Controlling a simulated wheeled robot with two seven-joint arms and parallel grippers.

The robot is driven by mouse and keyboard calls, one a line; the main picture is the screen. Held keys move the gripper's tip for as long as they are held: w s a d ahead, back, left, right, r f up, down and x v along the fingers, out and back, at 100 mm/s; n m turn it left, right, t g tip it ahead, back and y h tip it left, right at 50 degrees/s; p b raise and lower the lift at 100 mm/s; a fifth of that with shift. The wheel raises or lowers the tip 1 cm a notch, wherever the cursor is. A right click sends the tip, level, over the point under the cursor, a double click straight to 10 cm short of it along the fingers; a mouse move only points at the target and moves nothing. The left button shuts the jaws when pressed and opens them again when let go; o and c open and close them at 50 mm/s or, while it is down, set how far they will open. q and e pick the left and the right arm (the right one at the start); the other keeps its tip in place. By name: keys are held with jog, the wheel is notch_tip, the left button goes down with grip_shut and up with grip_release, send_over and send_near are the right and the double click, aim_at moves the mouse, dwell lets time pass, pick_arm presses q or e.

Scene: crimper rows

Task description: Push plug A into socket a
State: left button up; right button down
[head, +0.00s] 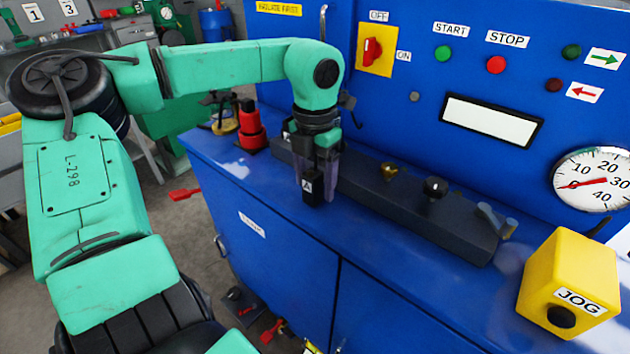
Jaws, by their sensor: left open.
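The black plug A (312,190), with a white "A" label, is at the front edge of the dark rail on the blue bench. My left gripper (314,188) points down over it. Its see-through fingers are open, one on each side of the plug. I cannot tell whether they touch it. A white label, partly covered, shows on the dark rail (362,188) behind my gripper. Socket a is not clearly visible; my wrist and fingers cover that part of the rail. My right gripper is not in view.
The rail carries a brass fitting (389,170), a black knob (435,187) and a grey-blue cylinder part (495,221). A red bottle-like object (250,128) stands left of the rail. A yellow JOG box (568,282) is at right. The blue bench top (400,262) before the rail is clear.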

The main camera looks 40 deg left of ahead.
aim_at(313, 172)
pick_arm(q)
jog(key=shift+s+a+f, duration=0.1)
jog(key=shift+a+f, duration=0.05)
jog(key=shift+f, duration=0.45)
jog(key=shift+s+a+f, duration=0.1)
jog(key=shift+a+f, duration=0.05)
jog(key=shift+f, duration=0.4)
jog(key=shift+w+d, duration=0.1)
jog(key=shift+d, duration=0.1)
jog(key=c, duration=1)
jog(key=shift+a, duration=0.1)
grip_shut()
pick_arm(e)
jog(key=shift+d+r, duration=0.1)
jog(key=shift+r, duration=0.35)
pick_arm(q)
jog(key=shift+r, duration=0.1)
